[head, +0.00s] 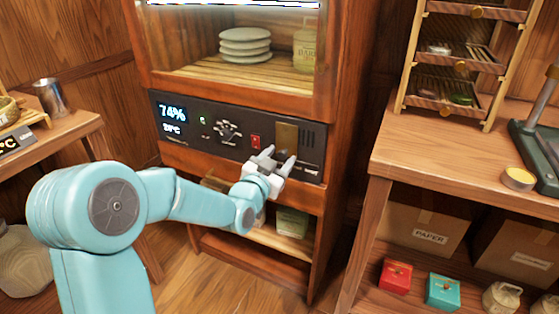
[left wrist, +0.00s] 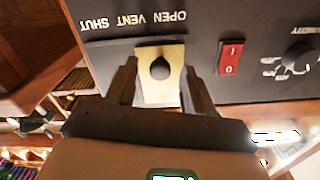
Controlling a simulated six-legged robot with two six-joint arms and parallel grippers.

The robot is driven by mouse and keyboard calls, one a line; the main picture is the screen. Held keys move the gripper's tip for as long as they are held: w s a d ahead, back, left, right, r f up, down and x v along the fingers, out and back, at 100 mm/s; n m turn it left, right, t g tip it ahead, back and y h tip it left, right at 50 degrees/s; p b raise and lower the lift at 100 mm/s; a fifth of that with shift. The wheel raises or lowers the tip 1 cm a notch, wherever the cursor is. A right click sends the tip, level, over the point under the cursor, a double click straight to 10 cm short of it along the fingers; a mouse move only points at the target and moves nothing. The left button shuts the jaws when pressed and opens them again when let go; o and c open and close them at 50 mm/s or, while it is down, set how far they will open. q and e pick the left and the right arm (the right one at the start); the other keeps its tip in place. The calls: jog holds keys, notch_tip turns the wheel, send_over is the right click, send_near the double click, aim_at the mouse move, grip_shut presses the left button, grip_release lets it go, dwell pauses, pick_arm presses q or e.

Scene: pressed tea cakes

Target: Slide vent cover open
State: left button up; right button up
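The vent cover, a brass plate (head: 287,136), is on the dark control panel (head: 228,138) of the wooden cabinet, next to dark slots. In the left wrist view, upside down, the brass vent cover (left wrist: 160,92) carries a dark knob (left wrist: 160,68) and sits by the words OPEN VENT SHUT, nearer OPEN and VENT. My left gripper (head: 278,157) is open in front of the panel at the cover's lower part. Its fingers stand on either side of the knob with gaps. Whether the fingertips touch the plate cannot be told. My right gripper is not in view.
A red switch (head: 255,142), a dial (head: 228,130) and a display (head: 172,113) share the panel. Above, a glazed compartment holds stacked pale discs (head: 245,44). A table (head: 450,160) with a wooden rack stands at right; a smaller table (head: 60,132) is at left.

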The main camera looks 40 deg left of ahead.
pick_arm(q)
jog(key=b+v, duration=0.7)
jog(key=v, duration=0.9)
jog(key=shift+s, duration=0.25)
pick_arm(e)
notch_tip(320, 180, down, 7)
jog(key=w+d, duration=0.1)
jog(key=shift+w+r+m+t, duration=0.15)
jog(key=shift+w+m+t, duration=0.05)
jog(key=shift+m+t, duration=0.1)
pick_arm(q)
jog(key=shift+w, duration=0.1)
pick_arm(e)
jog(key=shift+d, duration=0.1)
